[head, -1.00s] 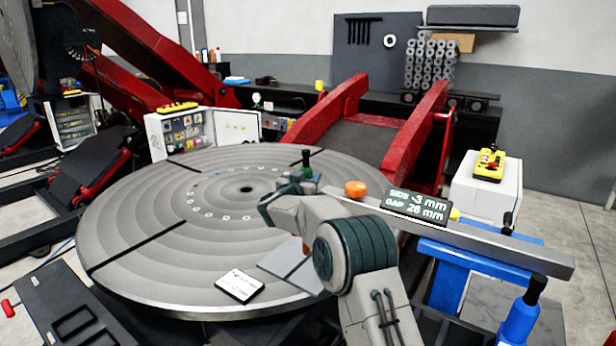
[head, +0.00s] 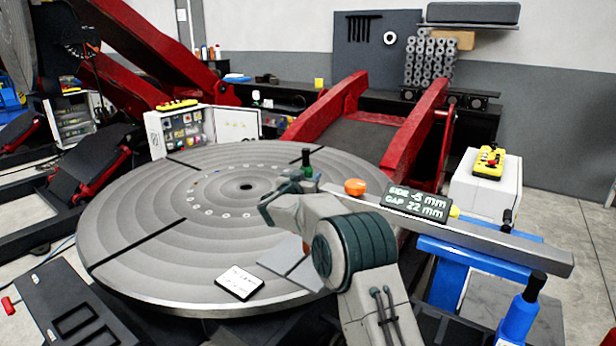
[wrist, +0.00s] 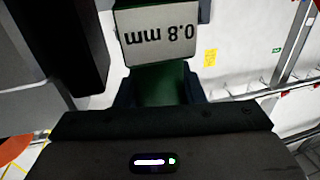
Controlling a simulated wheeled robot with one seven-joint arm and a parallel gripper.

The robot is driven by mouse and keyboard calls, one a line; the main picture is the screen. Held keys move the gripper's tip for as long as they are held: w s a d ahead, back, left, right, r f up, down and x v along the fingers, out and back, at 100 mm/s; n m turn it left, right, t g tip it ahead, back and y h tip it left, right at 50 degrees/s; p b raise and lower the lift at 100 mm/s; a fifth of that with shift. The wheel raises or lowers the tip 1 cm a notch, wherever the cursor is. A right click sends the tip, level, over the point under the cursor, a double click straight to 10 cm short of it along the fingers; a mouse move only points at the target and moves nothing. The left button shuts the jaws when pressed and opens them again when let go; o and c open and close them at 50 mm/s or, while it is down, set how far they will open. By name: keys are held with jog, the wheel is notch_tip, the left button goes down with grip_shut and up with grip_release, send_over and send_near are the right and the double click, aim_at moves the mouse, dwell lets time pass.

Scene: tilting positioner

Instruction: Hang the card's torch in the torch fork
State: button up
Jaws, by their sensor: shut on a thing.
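My gripper (head: 299,182) is shut on a torch with a green body and dark top (head: 307,165), held above the right part of the round table. In the wrist view the torch (wrist: 160,35) carries a white label reading "0.8 mm" upside down, and its green part sits between the fingers (wrist: 160,88). A white card (head: 240,283) lies near the table's front edge; its writing is too small to read. A display (head: 417,203) reads SIDE -5 mm, GAP 22 mm. I cannot make out the torch fork for certain.
A grey beam (head: 490,242) on a blue stand (head: 450,265) runs at the right, with an orange knob (head: 355,187) near its left end. The grooved round table (head: 140,235) is mostly clear. Red arms (head: 410,135) rise behind. A yellow pendant (head: 488,163) rests on a white cabinet.

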jog(key=shift+r, duration=0.1)
jog(key=o, duration=1.1)
jog(key=shift+d, duration=0.1)
jog(key=shift+c, duration=0.2)
jog(key=shift+f, duration=0.3)
jog(key=b+v, duration=0.4)
jog(key=v, duration=0.9)
jog(key=s+d+r+n+g+y, duration=0.1)
jog(key=s+d+r+n+y, duration=0.15)
jog(key=s+y, duration=0.2)
jog(key=s+d+r+n+g+y, duration=0.1)
jog(key=s+d+r+n+y, duration=0.15)
jog(key=s+y, duration=0.2)
jog(key=s+d+f+g, duration=0.3)
jog(key=s+d+f, duration=0.2)
jog(key=s, duration=0.6)
jog(key=s+d+f+g+h, duration=0.1)
jog(key=s+d+f+g, duration=0.3)
jog(key=s, duration=0.7)
jog(key=s+d+f+g+h, duration=0.1)
jog(key=s+d+f+g, duration=0.3)
jog(key=s, duration=0.7)
notch_tip(320, 180, down, 3)
jog(key=d, duration=0.3)
jog(key=shift+s+r+m, duration=0.2)
jog(key=shift+s+m, duration=0.1)
jog(key=shift+s, duration=0.1)
